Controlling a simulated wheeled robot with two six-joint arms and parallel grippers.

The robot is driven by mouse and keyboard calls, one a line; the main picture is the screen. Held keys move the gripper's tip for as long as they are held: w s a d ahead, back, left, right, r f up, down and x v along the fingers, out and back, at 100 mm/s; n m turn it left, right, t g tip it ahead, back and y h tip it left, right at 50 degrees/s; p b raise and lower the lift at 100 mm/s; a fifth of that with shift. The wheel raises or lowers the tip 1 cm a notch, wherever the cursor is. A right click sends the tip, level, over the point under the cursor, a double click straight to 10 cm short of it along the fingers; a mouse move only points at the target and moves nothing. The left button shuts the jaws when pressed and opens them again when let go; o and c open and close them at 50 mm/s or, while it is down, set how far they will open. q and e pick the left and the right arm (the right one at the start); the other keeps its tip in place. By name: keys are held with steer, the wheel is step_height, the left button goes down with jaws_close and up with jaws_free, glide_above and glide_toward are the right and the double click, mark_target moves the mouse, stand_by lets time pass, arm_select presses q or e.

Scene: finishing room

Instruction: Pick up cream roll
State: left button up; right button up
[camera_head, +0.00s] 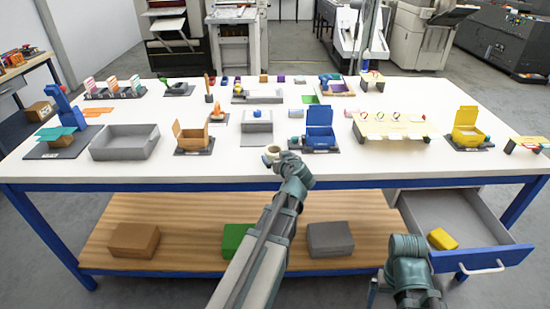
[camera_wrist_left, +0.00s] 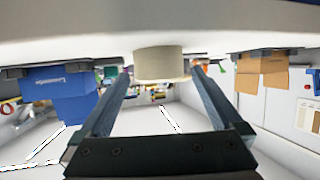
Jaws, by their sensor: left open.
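The cream roll (camera_head: 273,149) is a short cream cylinder near the front edge of the white table. In the left wrist view the cream roll (camera_wrist_left: 158,63) stands at the tips of my left gripper (camera_wrist_left: 160,78), with a finger on either side of it. My left gripper (camera_head: 273,157) is open, and small gaps show between the roll and the fingers. The wrist view appears upside down, with the tabletop along its upper edge.
A blue box (camera_head: 320,140) stands close to the right of the roll, and a grey stand (camera_head: 257,124) behind it. A cardboard box (camera_head: 192,134) and grey tray (camera_head: 125,152) are to the left. An open drawer (camera_head: 480,238) juts out at lower right; part of my right arm is beside it.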

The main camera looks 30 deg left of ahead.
mark_target(274, 152)
arm_select(q)
steer(key=shift+a, duration=0.1)
steer(key=b+x, duration=0.1)
steer(key=x, duration=0.4)
steer(key=shift+w+b, duration=0.25)
steer(key=shift+b, duration=0.15)
steer(key=shift+r, duration=0.1)
steer(key=c, duration=1.1)
